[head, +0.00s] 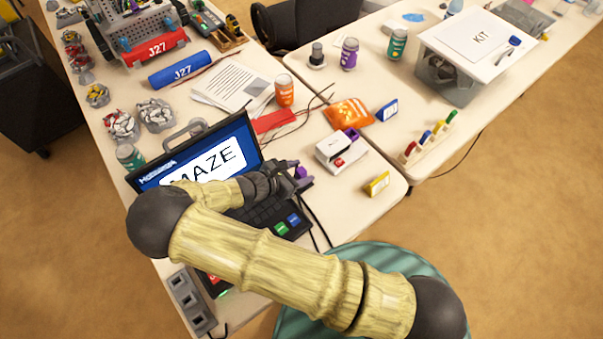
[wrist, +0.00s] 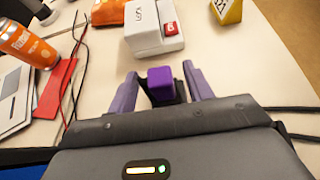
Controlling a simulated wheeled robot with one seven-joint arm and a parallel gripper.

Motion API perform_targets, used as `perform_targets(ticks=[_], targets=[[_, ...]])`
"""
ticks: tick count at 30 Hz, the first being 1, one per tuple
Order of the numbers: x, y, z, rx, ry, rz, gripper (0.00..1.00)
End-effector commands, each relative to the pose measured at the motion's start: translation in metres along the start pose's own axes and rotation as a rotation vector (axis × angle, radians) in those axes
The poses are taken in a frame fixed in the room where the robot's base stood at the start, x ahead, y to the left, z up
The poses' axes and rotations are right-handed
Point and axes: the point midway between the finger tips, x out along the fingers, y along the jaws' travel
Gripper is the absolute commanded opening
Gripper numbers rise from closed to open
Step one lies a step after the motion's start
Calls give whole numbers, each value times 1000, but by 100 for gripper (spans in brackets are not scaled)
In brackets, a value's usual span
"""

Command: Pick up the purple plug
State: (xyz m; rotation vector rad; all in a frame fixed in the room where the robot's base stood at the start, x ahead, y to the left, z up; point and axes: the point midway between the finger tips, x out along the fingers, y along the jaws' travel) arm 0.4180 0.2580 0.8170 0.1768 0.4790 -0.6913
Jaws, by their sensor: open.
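The purple plug (wrist: 160,84) is a small purple block with a dark part beneath it. In the wrist view it sits between the two lavender fingers of my gripper (wrist: 159,70), with a gap on each side. My gripper is open. In the head view my gripper (head: 294,174) is over the right edge of the laptop, and the plug (head: 301,172) shows as a small purple patch at its fingers. I cannot tell whether the plug touches the table. Another purple piece (head: 352,134) is beside the white box, farther back.
The laptop (head: 240,125) reading MAZE is under my arm. A yellow block (head: 377,183), an orange bag (head: 348,113) and an orange can (head: 284,91) are nearby. Dark cables run beside the plug.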

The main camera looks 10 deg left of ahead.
Motion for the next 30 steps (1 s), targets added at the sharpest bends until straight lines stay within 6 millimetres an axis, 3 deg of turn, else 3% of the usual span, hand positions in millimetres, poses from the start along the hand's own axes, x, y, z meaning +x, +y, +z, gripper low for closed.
perform_targets(ticks=[6,22,30], targets=[[25,-1,1,-2,-1,-1,51],[26,0,0,0,0,0,51],[26,0,0,0,0,0,2]])
